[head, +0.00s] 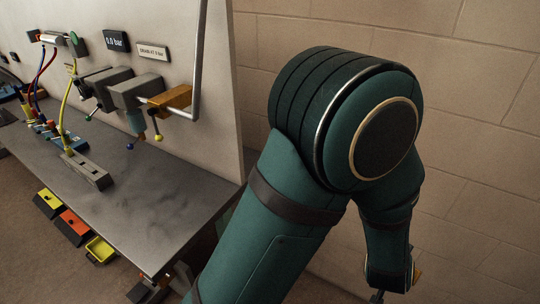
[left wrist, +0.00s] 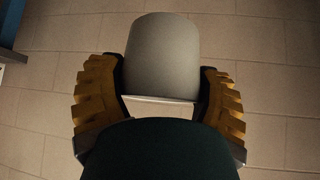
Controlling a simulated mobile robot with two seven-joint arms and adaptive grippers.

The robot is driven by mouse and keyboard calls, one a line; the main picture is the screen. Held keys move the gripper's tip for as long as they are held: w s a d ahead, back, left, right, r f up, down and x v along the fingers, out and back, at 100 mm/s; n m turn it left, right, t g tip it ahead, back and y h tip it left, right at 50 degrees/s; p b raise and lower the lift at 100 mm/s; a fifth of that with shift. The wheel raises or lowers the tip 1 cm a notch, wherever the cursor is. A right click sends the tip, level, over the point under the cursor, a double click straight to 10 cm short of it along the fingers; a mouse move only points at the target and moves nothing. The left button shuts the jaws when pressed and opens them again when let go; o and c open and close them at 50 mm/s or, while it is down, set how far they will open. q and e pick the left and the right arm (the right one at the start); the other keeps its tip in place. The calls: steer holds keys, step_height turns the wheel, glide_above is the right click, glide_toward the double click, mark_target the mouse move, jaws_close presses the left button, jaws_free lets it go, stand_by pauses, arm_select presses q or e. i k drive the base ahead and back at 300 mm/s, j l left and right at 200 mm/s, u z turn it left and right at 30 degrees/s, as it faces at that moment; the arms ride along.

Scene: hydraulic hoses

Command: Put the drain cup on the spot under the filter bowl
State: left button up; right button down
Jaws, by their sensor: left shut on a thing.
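My left gripper (left wrist: 160,98) is shut on a pale grey, rounded cup-like thing, which I take to be the drain cup (left wrist: 162,55). Its ridged yellow fingers press on either side of it, and my dark green wrist part covers the lower picture. In the head view the filter bowl (head: 136,123) looks bluish and hangs below a grey block on the panel, above the bench (head: 165,205). The spot under it is not distinct. One green arm of mine bends down to the right, far from the bowl; its hand is mostly cut off. My right gripper is not seen.
Valves with coloured knobs and a bent grey pipe (head: 198,60) stand out from the panel. Hoses (head: 67,95) and a grey slotted block (head: 88,171) are at the left. Yellow and orange bins (head: 72,226) sit below the bench's front edge. The bench's right part is clear.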

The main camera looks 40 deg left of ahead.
mark_target(155, 171)
steer(key=u, duration=0.35)
steer(key=j+u, duration=0.15)
steer(key=u, duration=0.6)
steer(key=j, duration=0.95)
steer(key=i+j, duration=0.15)
steer(key=j, duration=0.85)
